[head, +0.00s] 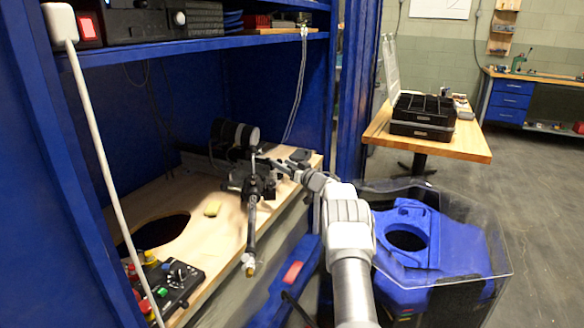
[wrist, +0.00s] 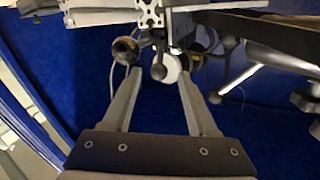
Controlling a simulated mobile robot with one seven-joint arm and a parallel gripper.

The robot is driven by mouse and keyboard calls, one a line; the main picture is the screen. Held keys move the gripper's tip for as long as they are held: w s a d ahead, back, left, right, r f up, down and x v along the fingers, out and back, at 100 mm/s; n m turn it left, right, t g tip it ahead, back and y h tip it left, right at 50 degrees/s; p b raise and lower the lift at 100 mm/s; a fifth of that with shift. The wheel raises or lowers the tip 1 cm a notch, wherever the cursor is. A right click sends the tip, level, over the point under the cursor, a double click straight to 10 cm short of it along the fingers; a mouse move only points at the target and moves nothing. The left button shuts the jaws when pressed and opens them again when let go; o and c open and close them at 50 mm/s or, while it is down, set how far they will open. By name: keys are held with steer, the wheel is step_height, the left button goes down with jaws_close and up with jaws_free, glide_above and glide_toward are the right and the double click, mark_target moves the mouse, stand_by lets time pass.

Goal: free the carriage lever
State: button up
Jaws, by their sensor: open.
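The dark carriage assembly (head: 243,180) stands near the front edge of the wooden top, below a dark cylinder with a pale band (head: 235,134). My gripper (head: 280,166) reaches it from the right. In the wrist view my gripper (wrist: 159,80) is open, fingers pointing at the mechanism. A short dark lever with a rounded knob (wrist: 158,71) shows between the fingertips, with visible gaps on both sides. It looks like the carriage lever, but I cannot be sure. A larger dark ball knob (wrist: 125,48) lies close to the left fingertip. Contact and depth are unclear.
A rod (head: 251,228) hangs over the front edge.

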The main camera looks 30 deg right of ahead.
steer(key=shift+s+d+p, duration=0.25)
steer(key=shift+s, duration=0.85)
steer(key=shift+s+d+p, duration=0.2)
steer(key=shift+s, duration=0.9)
steer(key=shift+c, duration=1)
steer(key=shift+w+a+r, duration=0.15)
steer(key=shift+a, duration=0.15)
steer(key=shift+c, duration=1.3)
steer(key=a+r+n, duration=0.1)
steer(key=a+r+n+h, duration=0.1)
steer(key=a, duration=0.1)
steer(key=shift+w+r+n+h+b, duration=0.1)
steer(key=shift+r+n+h+b, duration=0.1)
steer(key=shift+n+h+b, duration=0.15)
jaws_close()
steer(key=s+a+n+g+h+b, duration=0.1)
steer(key=s+a+n+h+b, duration=0.1)
steer(key=s+n+h, duration=0.65)
steer(key=w+d+f+n+y+b, duration=0.1)
steer(key=w+d+f+n+y, duration=0.1)
steer(key=w, duration=0.9)
steer(key=shift+w+n+y+b, duration=0.3)
steer(key=shift+n+y, duration=0.3)
steer(key=shift+y, duration=0.4)
